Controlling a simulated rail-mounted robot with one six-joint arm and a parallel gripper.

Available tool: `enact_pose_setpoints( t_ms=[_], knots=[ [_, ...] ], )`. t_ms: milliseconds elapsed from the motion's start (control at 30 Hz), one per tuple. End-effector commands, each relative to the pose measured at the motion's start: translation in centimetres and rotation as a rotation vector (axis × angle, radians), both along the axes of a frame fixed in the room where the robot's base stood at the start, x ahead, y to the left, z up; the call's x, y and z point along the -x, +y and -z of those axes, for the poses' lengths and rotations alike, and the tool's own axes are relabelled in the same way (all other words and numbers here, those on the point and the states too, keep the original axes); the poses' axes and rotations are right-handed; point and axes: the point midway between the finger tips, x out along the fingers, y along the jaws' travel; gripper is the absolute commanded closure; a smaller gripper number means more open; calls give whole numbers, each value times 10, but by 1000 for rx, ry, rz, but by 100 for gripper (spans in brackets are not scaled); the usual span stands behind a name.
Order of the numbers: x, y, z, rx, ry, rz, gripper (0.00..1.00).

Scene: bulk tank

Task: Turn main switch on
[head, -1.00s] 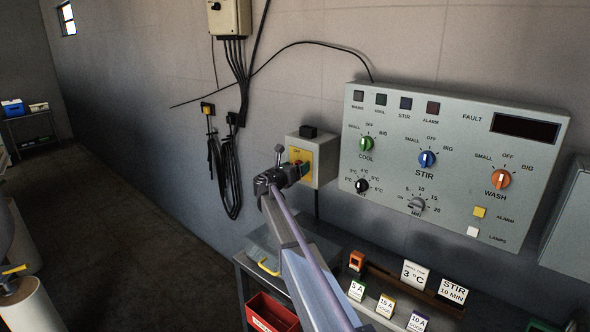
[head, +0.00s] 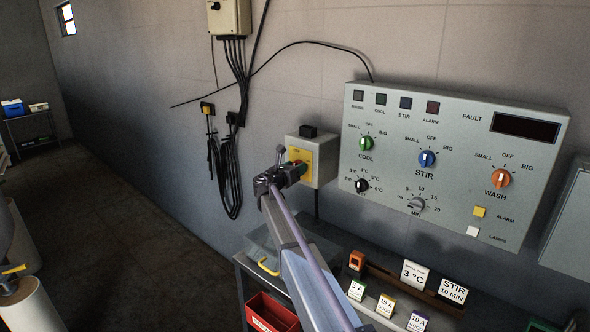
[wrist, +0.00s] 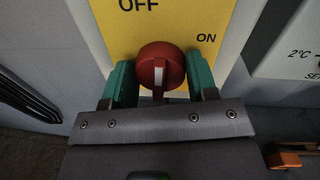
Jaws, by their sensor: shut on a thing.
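The main switch is a red round knob (wrist: 160,62) with a white mark, on a yellow plate (wrist: 190,20) lettered OFF at the top and ON to the right. In the wrist view the white mark is on the knob's lower half, pointing neither at OFF nor at ON. My gripper (wrist: 160,84) has its two green fingers on either side of the knob, shut on it. In the head view the yellow plate (head: 298,155) is on a grey box (head: 324,160) on the wall, and my gripper (head: 300,169) covers the knob.
A grey control panel (head: 465,125) with coloured dials is on the wall right of the switch box. Black cables (head: 228,170) hang to its left.

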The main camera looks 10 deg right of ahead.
Motion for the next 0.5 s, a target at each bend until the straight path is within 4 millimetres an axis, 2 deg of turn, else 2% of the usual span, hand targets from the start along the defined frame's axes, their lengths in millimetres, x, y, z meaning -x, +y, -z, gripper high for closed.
enact_pose_setpoints(
  t_ms=[500],
  knots=[
    [1, -1, 2, -266, -315, 0, 71]
  ],
)
